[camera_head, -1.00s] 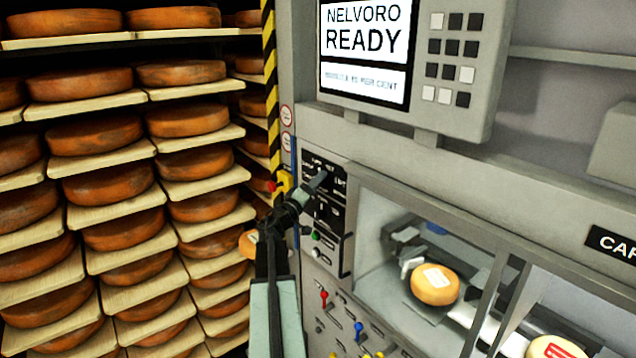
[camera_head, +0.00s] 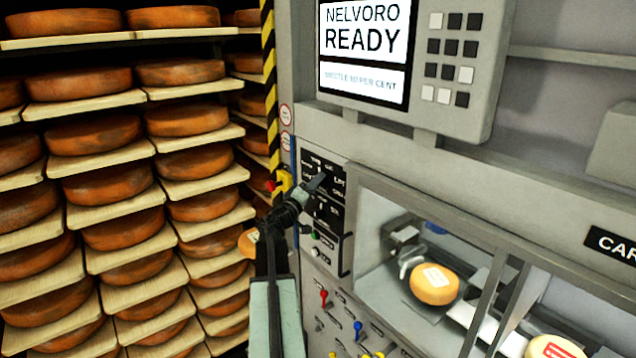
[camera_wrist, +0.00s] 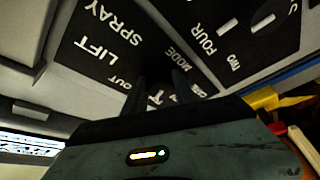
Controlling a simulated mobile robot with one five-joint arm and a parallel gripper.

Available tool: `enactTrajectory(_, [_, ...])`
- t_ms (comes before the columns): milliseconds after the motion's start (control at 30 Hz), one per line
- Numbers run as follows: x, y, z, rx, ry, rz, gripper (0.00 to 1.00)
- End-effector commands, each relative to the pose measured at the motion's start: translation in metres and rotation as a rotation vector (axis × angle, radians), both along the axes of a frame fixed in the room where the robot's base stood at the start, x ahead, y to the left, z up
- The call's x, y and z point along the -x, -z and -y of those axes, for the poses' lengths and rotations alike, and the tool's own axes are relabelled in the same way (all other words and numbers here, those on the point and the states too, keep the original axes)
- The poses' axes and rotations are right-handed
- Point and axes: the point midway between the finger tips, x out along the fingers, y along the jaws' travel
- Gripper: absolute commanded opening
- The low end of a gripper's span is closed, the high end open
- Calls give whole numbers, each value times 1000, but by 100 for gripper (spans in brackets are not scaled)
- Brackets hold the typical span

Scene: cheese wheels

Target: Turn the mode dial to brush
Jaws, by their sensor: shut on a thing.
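The black dial panel (camera_head: 338,218) with white lettering is on the machine's front, under the screen. In the wrist view the panel (camera_wrist: 100,62) shows the words LIFT, SPRAY, OUT and MODE. My gripper (camera_head: 318,183) is at the upper part of this panel, and its dark fingers (camera_wrist: 163,92) also show in the wrist view. They are shut on the mode dial beside the word MODE. The dial itself is almost wholly hidden by the fingers, so I cannot read where its pointer stands. The word BRUSH is not legible in either view.
A second dial (camera_wrist: 262,24) with FOUR and TWO lies close by. Below are a handle (camera_head: 346,255) and red (camera_head: 323,297) and blue (camera_head: 358,328) levers. The screen (camera_head: 362,45) reads NELVORO READY. Cheese racks (camera_head: 100,200) stand left; a cheese (camera_head: 435,284) sits behind the window.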

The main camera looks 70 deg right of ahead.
Motion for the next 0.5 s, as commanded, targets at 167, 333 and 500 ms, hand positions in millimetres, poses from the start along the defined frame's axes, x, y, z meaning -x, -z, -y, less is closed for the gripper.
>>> enactTrajectory(167, [0, 0, -1, -13, -1, -15, 0])
enactTrajectory(333, [0, 0, -1, -27, -1, -37, 0])
enactTrajectory(500, [1, -2, -1, -51, -1, -73, 0])
